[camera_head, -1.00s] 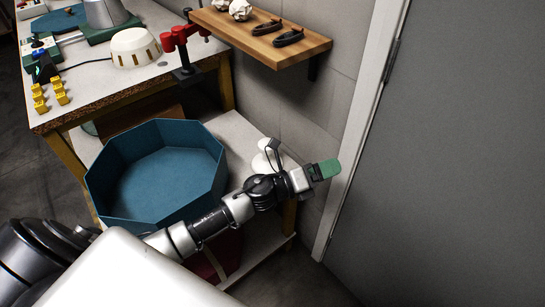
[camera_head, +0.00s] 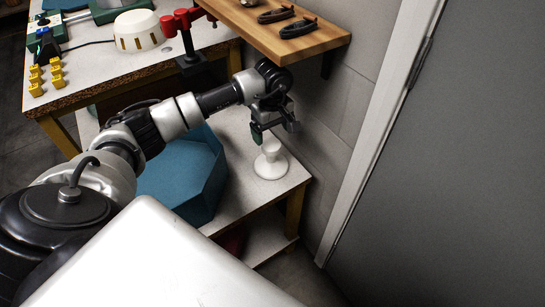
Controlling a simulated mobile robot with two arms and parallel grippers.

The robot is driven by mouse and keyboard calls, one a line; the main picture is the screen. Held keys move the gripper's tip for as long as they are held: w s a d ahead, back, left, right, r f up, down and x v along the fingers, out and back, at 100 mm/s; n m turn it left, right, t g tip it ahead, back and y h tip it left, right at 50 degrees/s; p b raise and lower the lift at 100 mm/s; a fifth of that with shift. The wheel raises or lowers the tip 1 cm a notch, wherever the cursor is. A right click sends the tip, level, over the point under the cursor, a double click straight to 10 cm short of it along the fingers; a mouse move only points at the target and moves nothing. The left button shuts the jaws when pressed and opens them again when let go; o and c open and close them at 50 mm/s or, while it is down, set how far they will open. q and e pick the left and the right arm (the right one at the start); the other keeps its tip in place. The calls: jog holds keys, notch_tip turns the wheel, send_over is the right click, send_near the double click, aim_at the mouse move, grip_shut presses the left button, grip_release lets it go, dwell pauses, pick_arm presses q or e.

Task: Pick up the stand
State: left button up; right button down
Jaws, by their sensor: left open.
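The stand (camera_head: 270,163) is a small white piece with a wide round base and a narrower top. It stands upright on the light lower shelf, near its right end. My left gripper (camera_head: 274,135) hangs just above the stand, fingers pointing down. It is open and empty, with a green pad on one finger. I cannot tell whether a finger touches the stand's top. My right gripper is not in view.
A blue octagonal bin (camera_head: 185,175) sits left of the stand, partly behind my left arm. A wooden wall shelf (camera_head: 270,28) with dark clamps is above. The workbench (camera_head: 110,65) holds a cream dome (camera_head: 138,30) and yellow blocks (camera_head: 57,72). A grey door is at right.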

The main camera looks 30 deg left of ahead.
aim_at(271, 151)
pick_arm(q)
jog(key=f, duration=0.8)
jog(key=shift+s+f, duration=0.2)
jog(key=shift+f, duration=0.05)
jog(key=shift+c, duration=0.4)
jog(key=c, duration=0.9)
